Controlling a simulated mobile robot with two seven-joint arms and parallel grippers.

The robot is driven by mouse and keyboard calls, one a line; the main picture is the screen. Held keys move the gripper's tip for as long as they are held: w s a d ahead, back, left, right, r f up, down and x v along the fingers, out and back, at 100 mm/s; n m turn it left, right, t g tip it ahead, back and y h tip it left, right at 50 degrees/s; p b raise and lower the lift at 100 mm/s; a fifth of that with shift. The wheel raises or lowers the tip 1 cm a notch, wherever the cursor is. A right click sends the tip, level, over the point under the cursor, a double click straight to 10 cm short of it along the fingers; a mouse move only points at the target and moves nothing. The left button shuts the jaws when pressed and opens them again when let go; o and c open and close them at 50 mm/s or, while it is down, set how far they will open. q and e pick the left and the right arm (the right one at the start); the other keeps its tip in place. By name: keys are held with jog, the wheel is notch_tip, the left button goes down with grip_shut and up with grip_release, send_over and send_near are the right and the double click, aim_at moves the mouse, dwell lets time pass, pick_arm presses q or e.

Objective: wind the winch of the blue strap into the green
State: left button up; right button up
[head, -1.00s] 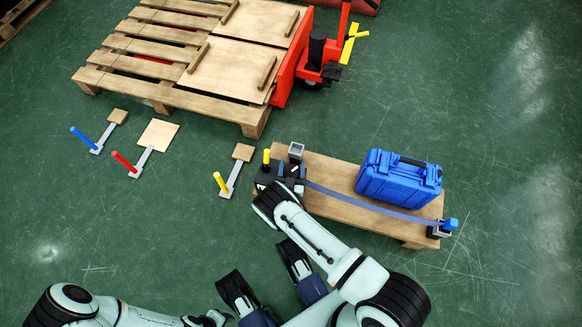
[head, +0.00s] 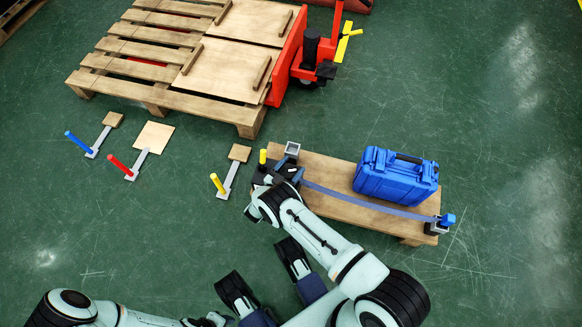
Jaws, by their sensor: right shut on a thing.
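The blue strap (head: 370,207) runs across the low wooden bench from the winch (head: 262,176) at its left end to a blue-topped anchor (head: 446,221) at its right end. A yellow upright piece (head: 263,157) stands at the winch. My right gripper (head: 287,171) is at the winch, shut on its handle. The gripper and wrist hide most of the winch and handle, and no green mark can be made out there. My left gripper (head: 265,274) is open and empty, in front of the bench, its two dark fingers well apart.
A blue case (head: 396,176) stands on the bench (head: 325,168) behind the strap. Paddles with blue, red (head: 121,168) and yellow handles lie on the floor at left. A wooden pallet (head: 170,99) and a red pallet truck (head: 289,60) are behind. The right floor is free.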

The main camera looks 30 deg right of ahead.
jog(key=shift+d, duration=0.15)
jog(key=o, duration=1)
jog(key=shift+c, duration=0.2)
pick_arm(q)
jog(key=w, duration=0.1)
jog(key=w+r+t+p, duration=0.1)
jog(key=shift+w+d+r, duration=0.1)
jog(key=shift+w+d, duration=0.05)
jog(key=shift+w, duration=0.2)
pick_arm(e)
jog(key=v, duration=1.3)
pick_arm(q)
jog(key=shift+r+p, duration=0.1)
jog(key=shift+p, duration=0.25)
